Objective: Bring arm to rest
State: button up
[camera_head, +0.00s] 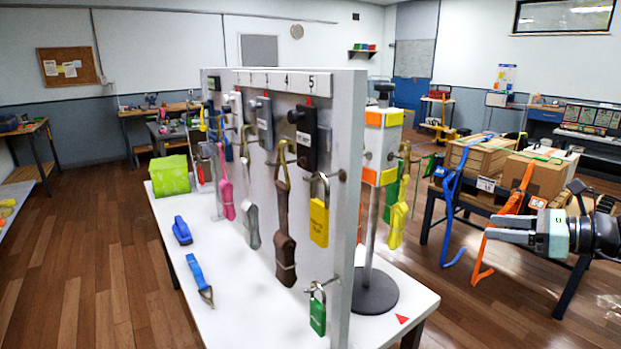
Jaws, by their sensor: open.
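My gripper (492,230) is at the right side of the head view, with its fingers pointing left. It is open, and nothing shows between its fingers. It is in the air in front of the table that bears the boxes, to the right of the strap wall (347,200) and apart from it. The rest of my arm runs out of the picture at the right edge.
The strap wall stands on a white table (165,235) with hanging straps and padlocks, such as a yellow padlock (319,222). A post on a round base (375,293) stands right of it. Cardboard boxes (535,176) with an orange strap (484,272) are close behind my gripper.

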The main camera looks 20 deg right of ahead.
jog(key=s+a+f+n+g+y, duration=0.1)
jog(key=s+a+n+g, duration=0.1)
jog(key=a+n+g, duration=0.75)
jog(key=s+a+f+n+g, duration=0.15)
jog(key=a+n, duration=0.35)
jog(key=a, duration=0.9)
jog(key=s+a+n+g+h, duration=0.1)
jog(key=s+a+n+h, duration=0.8)
jog(key=n, duration=1.3)
jog(key=s+a, duration=0.4)
jog(key=s, duration=0.1)
jog(key=shift+s+f, duration=0.2)
jog(key=shift+f, duration=0.1)
jog(key=shift+a, duration=0.1)
